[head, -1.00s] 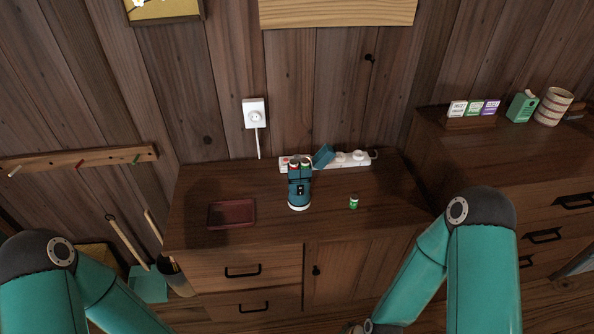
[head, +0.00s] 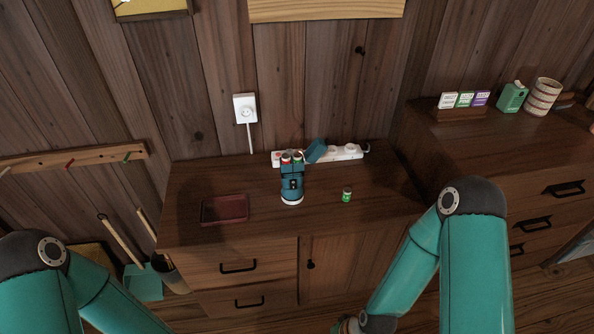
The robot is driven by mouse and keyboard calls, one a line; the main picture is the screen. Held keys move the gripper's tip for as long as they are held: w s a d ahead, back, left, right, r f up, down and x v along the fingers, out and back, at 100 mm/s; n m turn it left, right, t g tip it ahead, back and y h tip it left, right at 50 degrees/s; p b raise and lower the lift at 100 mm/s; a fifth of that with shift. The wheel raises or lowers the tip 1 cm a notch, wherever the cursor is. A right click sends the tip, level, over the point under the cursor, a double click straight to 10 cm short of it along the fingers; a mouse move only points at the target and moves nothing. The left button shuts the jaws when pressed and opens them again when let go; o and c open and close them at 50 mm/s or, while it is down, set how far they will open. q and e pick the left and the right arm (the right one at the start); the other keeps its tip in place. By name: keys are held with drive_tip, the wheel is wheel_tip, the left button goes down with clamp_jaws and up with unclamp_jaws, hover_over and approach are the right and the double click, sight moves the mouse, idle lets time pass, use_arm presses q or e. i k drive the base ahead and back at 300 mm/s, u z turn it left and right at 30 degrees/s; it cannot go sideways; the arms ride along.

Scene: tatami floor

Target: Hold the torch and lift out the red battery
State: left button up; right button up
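The blue torch (head: 291,186) stands upright on the wooden cabinet top, with its top end open. Two battery ends show in the opening: the red battery (head: 286,158) on the left and a green one (head: 298,158) on the right. A blue piece (head: 315,151), which looks like the torch's cap, leans tilted behind it against the power strip. A small green battery (head: 347,195) stands to the torch's right. My arms come in low at both sides, well short of the torch. Only a dark bit of my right gripper (head: 347,325) shows at the bottom edge; its fingers are not clear.
A dark red tray (head: 225,209) lies left of the torch. A white power strip (head: 343,153) runs along the back by the wall. A higher cabinet (head: 470,145) on the right holds small boxes and a striped pot. The cabinet top's front is clear.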

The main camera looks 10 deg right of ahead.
sight(285, 157)
drive_tip(key=u, duration=0.35)
drive_tip(key=i, duration=0.2)
drive_tip(key=z, duration=2.75)
drive_tip(key=k, duration=1.65)
drive_tip(key=u, duration=1.35)
drive_tip(key=i, duration=0.65)
drive_tip(key=z, duration=0.15)
